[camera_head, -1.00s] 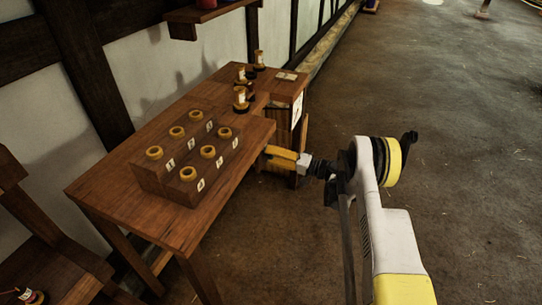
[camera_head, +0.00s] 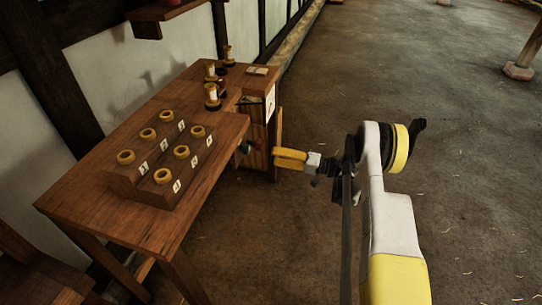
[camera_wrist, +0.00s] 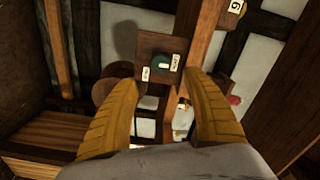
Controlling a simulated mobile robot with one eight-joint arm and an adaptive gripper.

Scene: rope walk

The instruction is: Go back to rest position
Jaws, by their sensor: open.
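My gripper (camera_head: 276,158) is at the end of my arm, just right of the wooden table (camera_head: 85,200) in the head view. In the wrist view its two yellow fingers (camera_wrist: 165,90) are spread apart, with nothing held between them. In the head view the gripper is clear of the stepped wooden rack on the table, and points left toward the table's right end.
A stepped rack (camera_head: 140,190) with several yellow rings and number labels stands on the table. Several spools (camera_head: 212,97) stand at the table's far end. A wooden box (camera_head: 258,135) is behind my gripper. Open floor (camera_head: 450,130) lies to the right.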

